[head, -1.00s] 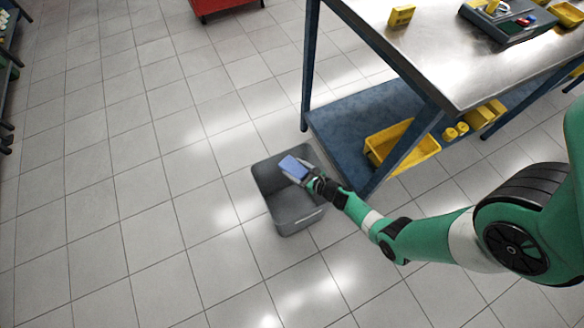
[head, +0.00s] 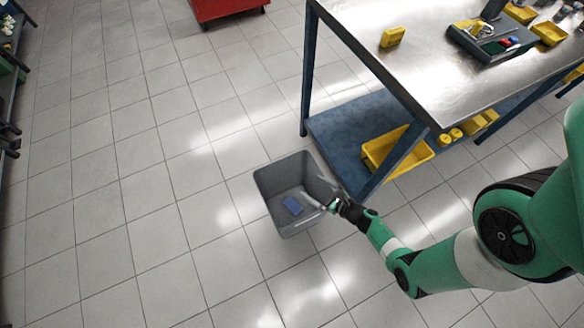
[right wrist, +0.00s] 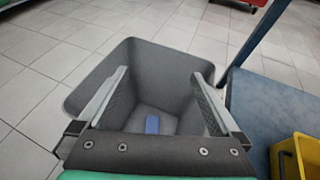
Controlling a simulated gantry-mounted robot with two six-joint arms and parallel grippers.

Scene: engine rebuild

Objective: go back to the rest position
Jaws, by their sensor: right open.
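My right gripper (head: 318,192) is open and empty at the right rim of a grey bin. In the right wrist view, its two fingers (right wrist: 155,95) stand wide apart over the bin. The grey bin (head: 270,185) stands on the floor beside the workbench; it also fills the middle of the right wrist view (right wrist: 160,70). My left gripper is not in view.
The metal-topped workbench (head: 400,65) stands to the right, with a blue lower shelf (head: 350,120) holding a yellow bin (head: 385,160). A yellow part (head: 392,37) and a grey tray (head: 490,45) are on top. A red cabinet (head: 225,8) stands at the back.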

